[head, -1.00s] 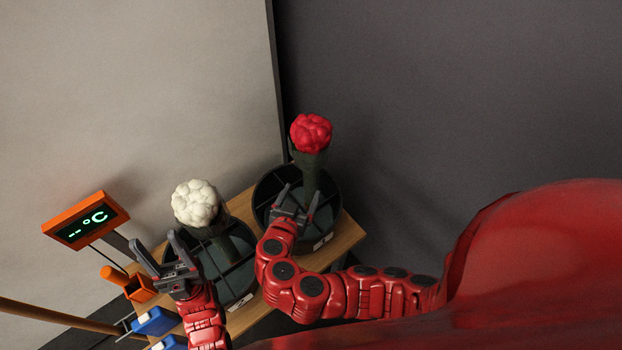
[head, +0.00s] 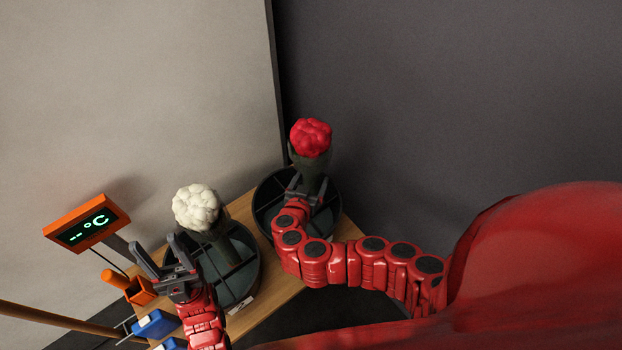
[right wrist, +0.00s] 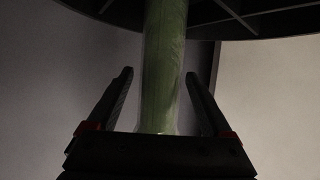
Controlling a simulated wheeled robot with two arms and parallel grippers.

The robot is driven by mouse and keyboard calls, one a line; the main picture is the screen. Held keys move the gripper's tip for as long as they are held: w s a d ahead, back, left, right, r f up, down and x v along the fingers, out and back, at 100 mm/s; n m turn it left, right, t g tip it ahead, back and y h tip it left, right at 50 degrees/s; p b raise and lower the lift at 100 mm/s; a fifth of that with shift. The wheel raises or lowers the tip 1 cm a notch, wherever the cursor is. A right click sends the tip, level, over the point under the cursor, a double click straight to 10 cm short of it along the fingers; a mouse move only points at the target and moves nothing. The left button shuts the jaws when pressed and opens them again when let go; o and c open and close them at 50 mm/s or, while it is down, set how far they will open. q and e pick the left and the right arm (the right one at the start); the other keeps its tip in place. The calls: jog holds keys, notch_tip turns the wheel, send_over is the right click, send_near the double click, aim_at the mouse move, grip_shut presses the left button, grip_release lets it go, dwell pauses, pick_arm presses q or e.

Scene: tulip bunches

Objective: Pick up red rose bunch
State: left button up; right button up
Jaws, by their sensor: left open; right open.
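The red rose bunch (head: 311,138) stands upright in the right-hand dark round holder (head: 268,190) in the head view, its lower part in a dark green wrap. In the right wrist view, my open right gripper (right wrist: 159,88) has one finger on each side of the green stem wrap (right wrist: 163,60), with gaps visible. My left gripper (head: 160,255) is open and empty, left of the white bunch (head: 196,207), which stands in the left-hand dark holder (head: 250,262).
A wooden tabletop (head: 270,290) carries the holders. A pale wall panel (head: 130,90) and a grey wall (head: 450,100) are behind.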

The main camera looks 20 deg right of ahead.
jog(key=shift+w, duration=0.1)
grip_shut()
dwell(0.4)
